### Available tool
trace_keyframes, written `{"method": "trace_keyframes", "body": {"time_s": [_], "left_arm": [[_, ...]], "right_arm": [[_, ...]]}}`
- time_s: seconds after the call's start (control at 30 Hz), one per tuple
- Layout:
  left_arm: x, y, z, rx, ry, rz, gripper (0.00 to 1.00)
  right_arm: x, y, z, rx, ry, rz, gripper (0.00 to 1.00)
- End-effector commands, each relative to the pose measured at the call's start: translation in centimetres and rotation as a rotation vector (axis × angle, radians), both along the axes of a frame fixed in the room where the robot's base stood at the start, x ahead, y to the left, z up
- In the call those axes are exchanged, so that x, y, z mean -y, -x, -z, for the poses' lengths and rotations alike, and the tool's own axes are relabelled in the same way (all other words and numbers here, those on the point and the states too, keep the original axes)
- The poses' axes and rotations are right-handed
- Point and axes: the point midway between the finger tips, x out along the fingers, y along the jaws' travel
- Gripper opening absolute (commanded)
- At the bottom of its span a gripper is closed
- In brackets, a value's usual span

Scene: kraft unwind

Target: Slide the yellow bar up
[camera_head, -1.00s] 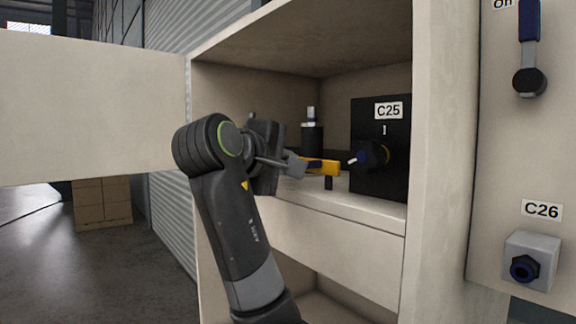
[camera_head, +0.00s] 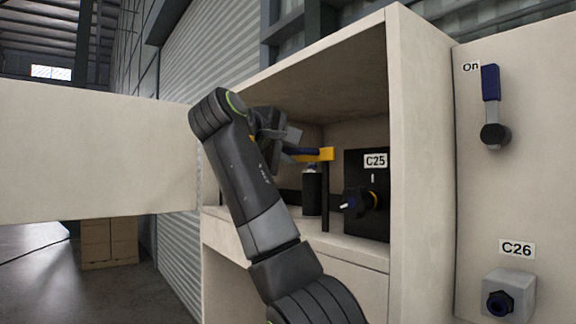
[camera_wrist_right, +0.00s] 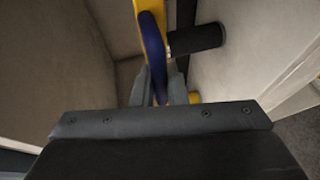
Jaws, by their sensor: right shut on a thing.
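The yellow bar (camera_head: 326,154) is inside the open cabinet, level with the top of the black C25 panel (camera_head: 368,222). It has a dark blue grip section at its left. A slim black post (camera_head: 325,200) stands under its right end. My right gripper (camera_head: 290,146) is shut on the bar at the blue section. In the right wrist view, the yellow bar (camera_wrist_right: 148,12) and its blue section run up between my gripper's fingers (camera_wrist_right: 157,90). My left gripper is not in view.
A black cylinder (camera_head: 312,192) stands on the shelf behind the post. The C25 knob (camera_head: 362,201) is close at right. The cabinet's side wall (camera_head: 422,150) and open door (camera_head: 95,150) flank the opening. An On lever (camera_head: 491,100) and C26 box (camera_head: 509,293) are farther right.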

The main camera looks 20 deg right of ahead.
Motion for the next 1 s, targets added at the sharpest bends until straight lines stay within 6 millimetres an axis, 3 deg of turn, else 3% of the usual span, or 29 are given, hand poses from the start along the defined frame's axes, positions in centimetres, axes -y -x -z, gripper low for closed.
{"method": "trace_keyframes", "body": {"time_s": [0.03, 0.27, 0.3, 0.43, 0.77, 1.0], "left_arm": [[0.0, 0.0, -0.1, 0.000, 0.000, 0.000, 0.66], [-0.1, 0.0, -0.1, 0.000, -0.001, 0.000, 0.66], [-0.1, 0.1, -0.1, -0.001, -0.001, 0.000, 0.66], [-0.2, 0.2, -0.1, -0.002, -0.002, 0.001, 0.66], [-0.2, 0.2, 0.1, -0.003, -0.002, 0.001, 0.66], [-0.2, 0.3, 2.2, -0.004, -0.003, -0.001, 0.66]], "right_arm": [[0.1, 0.2, -0.8, 0.015, 0.007, -0.001, 0.00], [0.2, 0.3, -1.0, 0.019, 0.009, 0.000, 0.00], [0.2, 0.3, -1.0, 0.020, 0.009, 0.000, 0.16], [0.2, 0.3, -1.0, 0.018, 0.008, 0.000, 0.33], [-0.1, 0.3, -0.6, 0.012, 0.005, 0.000, 0.34], [-2.7, 2.6, -0.9, 0.013, 0.006, -0.004, 0.34]]}}
